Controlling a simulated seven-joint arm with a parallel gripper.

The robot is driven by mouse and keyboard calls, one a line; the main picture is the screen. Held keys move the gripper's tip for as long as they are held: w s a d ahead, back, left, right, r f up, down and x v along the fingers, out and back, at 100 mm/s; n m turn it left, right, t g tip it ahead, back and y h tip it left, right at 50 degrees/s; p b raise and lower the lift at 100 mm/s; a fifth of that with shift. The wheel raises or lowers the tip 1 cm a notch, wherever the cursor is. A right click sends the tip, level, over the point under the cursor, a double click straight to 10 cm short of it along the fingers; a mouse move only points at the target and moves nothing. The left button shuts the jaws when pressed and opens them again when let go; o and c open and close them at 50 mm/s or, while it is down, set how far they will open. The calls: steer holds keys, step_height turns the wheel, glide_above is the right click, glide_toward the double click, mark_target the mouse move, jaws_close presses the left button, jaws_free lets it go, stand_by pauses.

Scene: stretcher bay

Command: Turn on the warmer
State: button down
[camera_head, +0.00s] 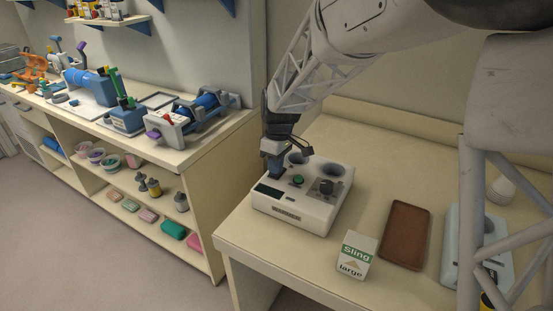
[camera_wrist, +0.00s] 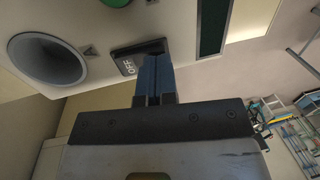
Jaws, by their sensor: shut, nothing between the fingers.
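In the wrist view the blue fingers (camera_wrist: 155,75) are shut together and empty. Their tips overlap a dark switch (camera_wrist: 143,49) marked OFF, hiding part of it. I cannot tell whether they touch it. A grey well (camera_wrist: 47,58) and a dark display strip (camera_wrist: 212,25) lie either side.
A white sling box (camera_head: 357,254) stands in front of the warmer, with a brown tray (camera_head: 406,235) to its right. A pale blue device (camera_head: 462,245) is partly behind my arm. A shelf unit (camera_head: 205,178) with equipment stands at left.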

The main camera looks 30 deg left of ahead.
steer(key=shift+s+f, duration=0.1)
stand_by(0.4)
steer(key=shift+f+t, duration=0.2)
steer(key=shift+t, duration=0.2)
steer(key=shift+w+r, duration=0.1)
steer(key=shift+w, duration=0.1)
steer(key=shift+w+r, duration=0.25)
steer(key=shift+w, duration=0.3)
step_height(320, 180, up, 14)
steer(key=s, duration=0.2)
stand_by(0.8)
steer(key=shift+s, duration=0.1)
